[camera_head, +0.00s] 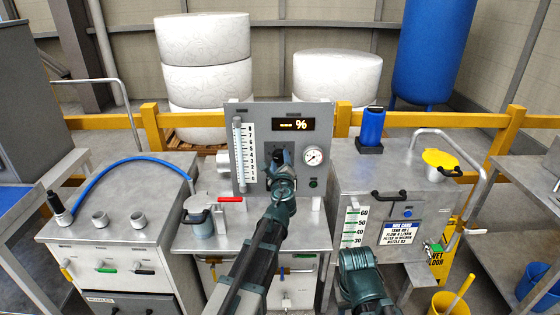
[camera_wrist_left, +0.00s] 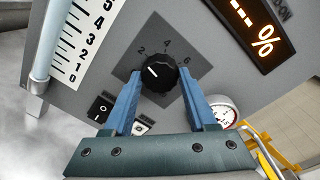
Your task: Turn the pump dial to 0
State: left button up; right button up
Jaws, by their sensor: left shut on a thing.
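The pump dial (camera_wrist_left: 158,70) is a round black knob on a dark square plate on the grey panel (camera_head: 316,116). Its white mark points up and left in the left wrist view, a little below the printed 2. The numbers 4 and 6 also show; I cannot make out a 0 on the dial's scale. My left gripper (camera_head: 280,158) reaches the panel and largely hides the dial in the head view. Its two blue fingers (camera_wrist_left: 158,78) are shut on the dial from both sides.
An orange display (camera_head: 290,124) reads dashes and a percent sign. A level gauge (camera_head: 244,152) stands left of the dial, and a round pressure gauge (camera_head: 313,156) right. A red-handled valve (camera_head: 230,199) is below left.

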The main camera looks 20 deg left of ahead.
pick_arm(q)
jog(key=n, duration=0.5)
jog(key=shift+s, duration=0.1)
jog(key=n, duration=0.5)
jog(key=shift+a+h, duration=0.1)
jog(key=shift+h, duration=0.3)
jog(key=shift+n, duration=0.4)
jog(key=o, duration=1.4)
jog(key=shift+c, duration=0.2)
pick_arm(e)
jog(key=shift+r, duration=0.1)
